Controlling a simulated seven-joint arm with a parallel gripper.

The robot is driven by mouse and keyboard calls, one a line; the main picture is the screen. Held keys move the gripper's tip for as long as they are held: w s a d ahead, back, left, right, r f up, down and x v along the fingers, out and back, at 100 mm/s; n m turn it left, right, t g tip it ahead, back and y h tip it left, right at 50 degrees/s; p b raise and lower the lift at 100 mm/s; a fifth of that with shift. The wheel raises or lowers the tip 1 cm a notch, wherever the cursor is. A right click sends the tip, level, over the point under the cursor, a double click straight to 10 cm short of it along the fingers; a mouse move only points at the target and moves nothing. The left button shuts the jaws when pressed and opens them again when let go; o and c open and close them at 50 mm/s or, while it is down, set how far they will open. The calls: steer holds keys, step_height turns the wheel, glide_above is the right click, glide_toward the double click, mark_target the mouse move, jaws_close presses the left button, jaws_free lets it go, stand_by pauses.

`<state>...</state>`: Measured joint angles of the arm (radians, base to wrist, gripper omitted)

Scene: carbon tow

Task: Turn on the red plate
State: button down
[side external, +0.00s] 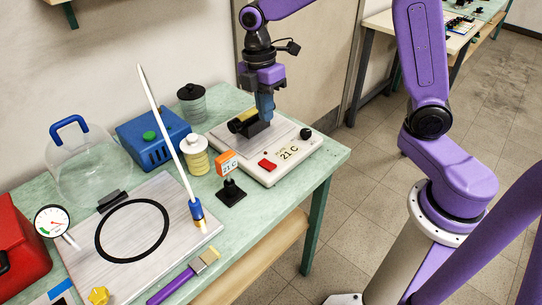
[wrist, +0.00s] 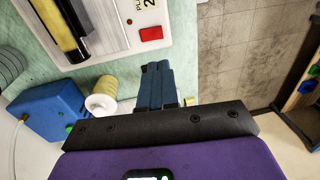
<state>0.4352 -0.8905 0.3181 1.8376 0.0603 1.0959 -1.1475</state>
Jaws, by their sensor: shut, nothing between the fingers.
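The switch also shows in the wrist view (wrist: 151,34). My gripper (side external: 265,115) is shut and empty, pointing down over the device beside the block. In the wrist view its fingertips (wrist: 158,66) appear just below the switch; their height above it is unclear. No red-coloured plate shows.
A tall white rod (side external: 165,120) leans over the metal board (side external: 85,250).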

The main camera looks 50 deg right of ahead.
mark_target(271, 166)
steer(key=f, duration=0.4)
steer(key=s+f, duration=0.1)
steer(key=f, duration=0.8)
steer(key=shift+s+f, duration=0.35)
steer(key=shift+f, duration=0.05)
steer(key=shift+s+f, duration=0.15)
steer(key=shift+f, duration=0.1)
steer(key=shift+w+r, duration=0.1)
steer(key=shift+w, duration=0.15)
steer(key=shift+w+r, duration=0.2)
steer(key=shift+w, duration=0.4)
steer(key=shift+r, duration=0.1)
step_height(271, 166, up, 14)
steer(key=s, duration=0.1)
steer(key=shift+s, duration=0.35)
steer(key=shift+s, duration=0.1)
